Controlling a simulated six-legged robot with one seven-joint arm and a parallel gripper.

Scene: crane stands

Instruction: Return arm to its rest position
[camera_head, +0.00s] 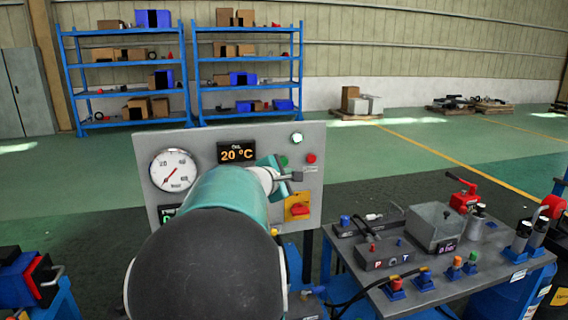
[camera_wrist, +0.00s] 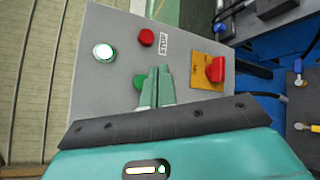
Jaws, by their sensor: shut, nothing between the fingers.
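My gripper (camera_head: 290,177) is at the end of my teal arm, in front of the grey control panel (camera_head: 330,137). In the wrist view its two teal fingers (camera_wrist: 157,75) lie side by side, shut and empty, pointing toward the panel. A green button (camera_wrist: 139,82) is partly hidden by the fingers; I cannot tell whether they touch it. The panel also has a lit white-green button (camera_wrist: 103,51), a red button (camera_wrist: 146,37) and a red switch (camera_wrist: 215,69) on a yellow plate. A round gauge (camera_head: 174,170) and a 20 °C display (camera_head: 237,152) are left of my gripper.
A blue-red item (camera_head: 28,278) stands at lower left. Blue shelves (camera_head: 247,62) with boxes stand far back. Open green floor lies behind the panel.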

